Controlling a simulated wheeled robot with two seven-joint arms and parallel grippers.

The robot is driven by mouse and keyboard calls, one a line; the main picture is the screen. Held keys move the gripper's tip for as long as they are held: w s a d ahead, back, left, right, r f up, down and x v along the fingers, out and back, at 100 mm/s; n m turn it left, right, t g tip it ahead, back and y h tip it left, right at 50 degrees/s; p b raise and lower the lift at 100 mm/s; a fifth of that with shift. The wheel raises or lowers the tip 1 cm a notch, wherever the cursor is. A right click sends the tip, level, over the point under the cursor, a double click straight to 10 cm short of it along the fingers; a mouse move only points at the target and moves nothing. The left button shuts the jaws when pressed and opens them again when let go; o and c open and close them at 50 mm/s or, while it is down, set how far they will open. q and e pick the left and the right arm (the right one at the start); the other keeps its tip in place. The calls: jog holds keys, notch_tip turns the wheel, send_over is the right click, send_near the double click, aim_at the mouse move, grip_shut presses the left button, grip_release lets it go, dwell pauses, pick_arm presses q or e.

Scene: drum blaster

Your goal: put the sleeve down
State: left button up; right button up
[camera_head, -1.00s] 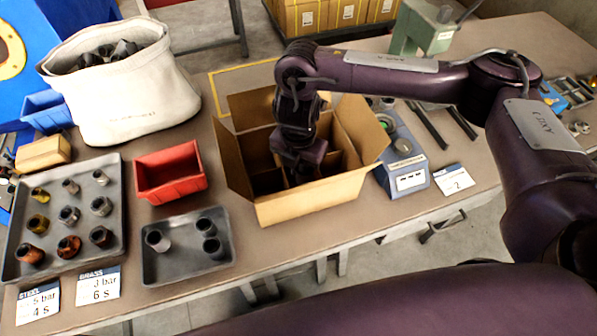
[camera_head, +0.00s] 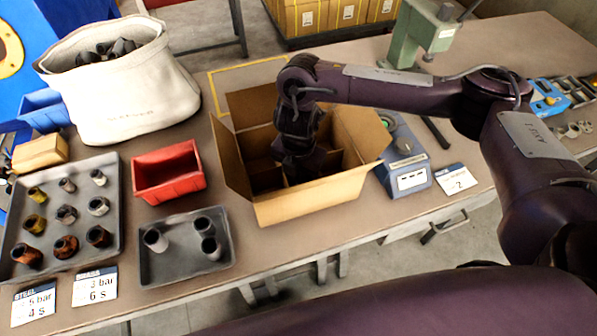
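My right gripper (camera_head: 293,162) reaches down into an open cardboard box (camera_head: 310,203) with dividers. Its fingertips are hidden in the dark inside the box, so I cannot see whether it holds a sleeve. Several dark grey sleeves (camera_head: 155,240) stand on the small grey tray (camera_head: 165,271) in front of the red bin. More sleeves and fittings, some brass and some steel-coloured (camera_head: 66,214), stand on the larger grey tray (camera_head: 50,267) at the left. My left gripper is not in view.
A red bin (camera_head: 167,187) stands left of the box. A white sack (camera_head: 130,95) of dark parts stands behind it. A blue-grey device (camera_head: 408,177) is close to the box's right side, with a green press (camera_head: 420,35) behind. Bare table lies in front of the box.

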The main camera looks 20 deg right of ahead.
jog(key=o, duration=0.3)
jog(key=shift+r, duration=0.1)
notch_tip(320, 180, up, 13)
jog(key=shift+r+p, duration=0.1)
jog(key=shift+p, duration=1)
